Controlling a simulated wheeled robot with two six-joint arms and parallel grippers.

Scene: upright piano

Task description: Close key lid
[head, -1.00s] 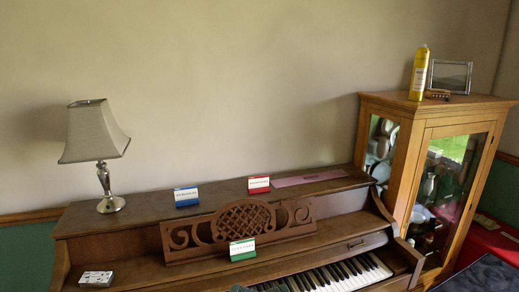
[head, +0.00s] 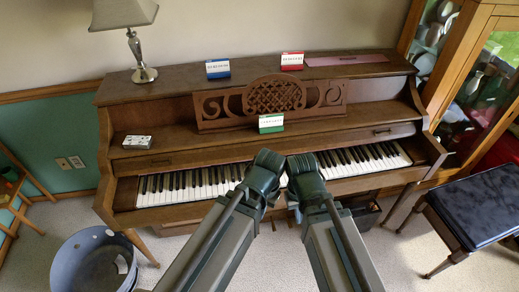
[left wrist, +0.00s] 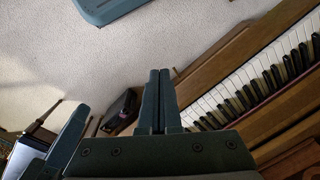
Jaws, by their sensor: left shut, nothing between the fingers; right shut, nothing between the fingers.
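The white and black keys (head: 181,192) are bare in the head view and also show in the left wrist view (left wrist: 240,100). My two arms reach up from below, their dark green joints in front of the middle keys. My right gripper (head: 295,212) is mostly hidden by the arms, low in front of the keyboard. My left gripper (left wrist: 159,72) is shut and empty in the left wrist view, beside the keyboard's front edge.
Red (head: 292,61), blue (head: 218,69) and green (head: 271,123) cards stand on the piano. A lamp (head: 136,40) is on its top. A grey bin (head: 93,262) is at lower left, a dark bench (head: 480,205) at right, and a glass cabinet (head: 480,80) behind it.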

